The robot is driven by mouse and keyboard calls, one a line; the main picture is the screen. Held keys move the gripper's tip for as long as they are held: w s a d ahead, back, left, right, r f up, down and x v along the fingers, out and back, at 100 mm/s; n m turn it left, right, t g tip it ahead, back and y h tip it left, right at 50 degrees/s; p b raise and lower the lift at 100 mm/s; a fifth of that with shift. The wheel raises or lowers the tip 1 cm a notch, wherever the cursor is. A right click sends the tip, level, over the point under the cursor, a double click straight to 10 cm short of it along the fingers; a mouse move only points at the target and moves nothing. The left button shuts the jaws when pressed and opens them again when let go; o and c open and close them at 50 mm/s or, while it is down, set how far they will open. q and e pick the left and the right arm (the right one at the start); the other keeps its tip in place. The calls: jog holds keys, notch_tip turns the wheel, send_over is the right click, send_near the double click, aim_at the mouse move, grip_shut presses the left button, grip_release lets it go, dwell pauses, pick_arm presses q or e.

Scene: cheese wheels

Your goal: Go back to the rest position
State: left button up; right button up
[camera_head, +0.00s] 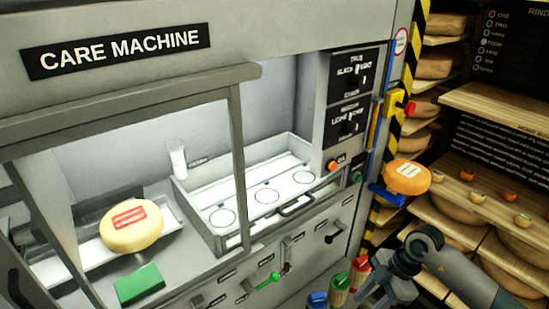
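A pale yellow cheese wheel (131,228) with a red label lies on the bright tray inside the care machine (270,70). A small orange cheese wheel (407,177) with a pale label is at the machine's right side, by a blue part (386,196). My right gripper (378,291) is low at the right, below and apart from the orange wheel, near several coloured-topped containers. Its fingers are dark and small, and I cannot tell whether they are open. My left gripper is not in view.
A green block (139,284) lies in front of the yellow wheel. A drawer tray (222,243) with ringed spots and a white cup (177,157) are inside the machine. Containers (339,290) stand beside my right gripper. Shelves (490,215) with cheeses fill the right.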

jog(key=w+a+f+m+t+y+b, duration=0.2)
jog(key=a+f+m+t+y, duration=0.15)
jog(key=a+f+y, duration=0.75)
jog(key=s+d+f+m+t+h, duration=0.3)
jog(key=d+f+m+t+h, duration=0.15)
jog(key=f, duration=0.75)
jog(key=s+d+f+m+t+h, duration=0.2)
jog(key=d+f+m+t+h, duration=0.3)
jog(key=f, duration=0.6)
jog(key=s+d+f+m+g+h+b, duration=0.1)
jog(key=s+d+f+m+g+h, duration=0.15)
jog(key=s+f, duration=0.65)
jog(key=s+d+f+m+g+h, duration=0.1)
jog(key=s+d+f+g+h, duration=0.15)
jog(key=s+f, duration=0.65)
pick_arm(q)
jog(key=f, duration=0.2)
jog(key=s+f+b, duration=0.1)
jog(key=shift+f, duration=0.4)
pick_arm(e)
jog(key=s+f+g, duration=0.2)
jog(key=s+g, duration=0.1)
jog(key=s, duration=0.9)
jog(key=s+a+f+g, duration=0.1)
jog(key=s+f+g, duration=0.1)
jog(key=s, duration=1)
jog(key=shift+s+a+f+m+g+h, duration=0.15)
jog(key=shift+s+a+m+g+h, duration=0.2)
jog(key=shift+g, duration=0.35)
